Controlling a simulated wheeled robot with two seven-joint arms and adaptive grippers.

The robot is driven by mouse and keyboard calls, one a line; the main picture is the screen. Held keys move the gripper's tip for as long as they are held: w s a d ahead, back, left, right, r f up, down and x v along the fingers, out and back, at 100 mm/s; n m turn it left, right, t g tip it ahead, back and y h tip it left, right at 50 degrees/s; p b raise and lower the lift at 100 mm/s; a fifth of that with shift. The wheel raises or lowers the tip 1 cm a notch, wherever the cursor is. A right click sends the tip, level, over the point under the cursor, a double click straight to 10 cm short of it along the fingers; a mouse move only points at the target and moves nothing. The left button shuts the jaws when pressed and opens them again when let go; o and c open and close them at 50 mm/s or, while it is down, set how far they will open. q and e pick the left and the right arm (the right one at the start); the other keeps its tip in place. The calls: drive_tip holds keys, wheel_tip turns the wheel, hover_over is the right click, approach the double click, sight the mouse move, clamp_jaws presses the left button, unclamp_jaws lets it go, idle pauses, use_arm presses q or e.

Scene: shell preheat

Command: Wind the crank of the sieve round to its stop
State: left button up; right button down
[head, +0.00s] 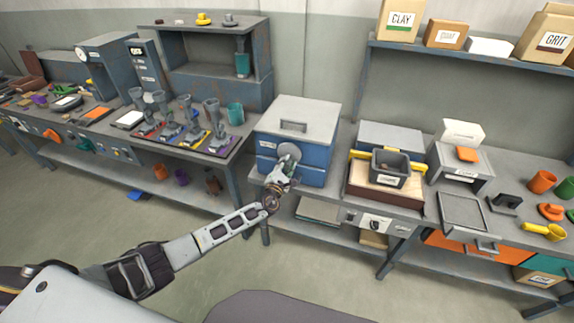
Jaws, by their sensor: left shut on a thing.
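The sieve appears to be the blue box-shaped unit (312,170) with a pale grey lid, standing on the bench in the middle of the head view. Its crank (289,151) shows as a round grey disc on the front face. My left gripper (284,171) reaches up from the lower left to the front of the disc. It is shut on the crank, whose handle is mostly hidden by the fingers. The crank's stop cannot be made out. My right gripper is not in view.
A grey bin (390,168) on a wooden-sided unit stands to the right. Several funnel-like cups (211,108) stand on coloured mats to the left. A shelf (470,52) with boxes hangs at the upper right. The floor before the benches is clear.

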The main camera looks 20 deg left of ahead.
use_arm(q)
drive_tip(key=o, duration=1)
drive_tip(key=shift+s+a, duration=0.15)
drive_tip(key=shift+s, duration=2.9)
drive_tip(key=shift+s+a, duration=0.1)
drive_tip(key=shift+s, duration=2.9)
drive_tip(key=shift+n, duration=0.3)
